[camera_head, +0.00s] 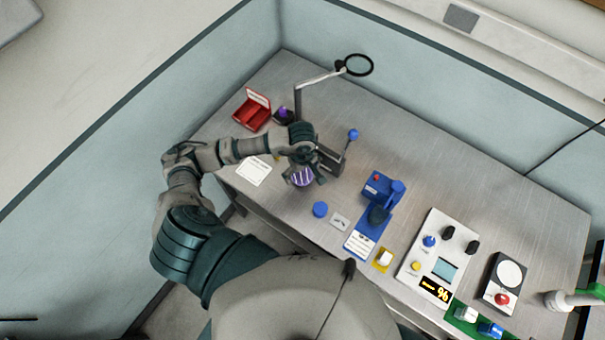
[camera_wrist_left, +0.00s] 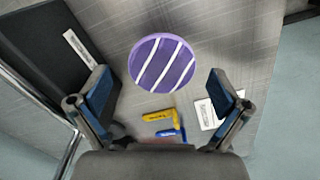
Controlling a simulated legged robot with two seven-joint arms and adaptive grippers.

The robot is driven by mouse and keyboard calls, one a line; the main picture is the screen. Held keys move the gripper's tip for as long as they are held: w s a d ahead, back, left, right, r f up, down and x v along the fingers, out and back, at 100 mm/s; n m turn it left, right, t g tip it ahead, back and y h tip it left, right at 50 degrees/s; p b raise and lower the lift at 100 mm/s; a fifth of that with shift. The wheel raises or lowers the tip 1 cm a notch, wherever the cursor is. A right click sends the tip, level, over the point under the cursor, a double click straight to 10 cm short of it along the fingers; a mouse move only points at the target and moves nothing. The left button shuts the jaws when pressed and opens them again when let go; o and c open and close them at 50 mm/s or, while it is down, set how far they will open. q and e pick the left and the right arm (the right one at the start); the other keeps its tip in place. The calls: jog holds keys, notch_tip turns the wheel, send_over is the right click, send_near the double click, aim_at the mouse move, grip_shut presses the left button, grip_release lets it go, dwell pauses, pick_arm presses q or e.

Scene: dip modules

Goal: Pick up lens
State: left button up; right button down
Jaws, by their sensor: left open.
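A round purple disc with white stripes, seemingly the lens (camera_wrist_left: 162,64), lies ahead of my left gripper (camera_wrist_left: 160,92) in the left wrist view. It also shows in the head view (camera_head: 303,178), partly hidden under the gripper. The two fingers of my left gripper are spread wide with nothing between them. The disc is slightly beyond the fingertips and about centred between them. I see no contact.
A black block (camera_wrist_left: 45,60) stands left of the disc. Yellow and blue pieces (camera_wrist_left: 160,117) and a white card (camera_wrist_left: 215,110) lie close by. On the metal table (camera_head: 480,180) are an open red box (camera_head: 252,110), a ring magnifier (camera_head: 357,65) and a blue device (camera_head: 382,190).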

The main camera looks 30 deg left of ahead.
pick_arm(q)
jog(key=shift+a, duration=0.2)
jog(key=c, duration=1.1)
jog(key=shift+d+r, duration=0.1)
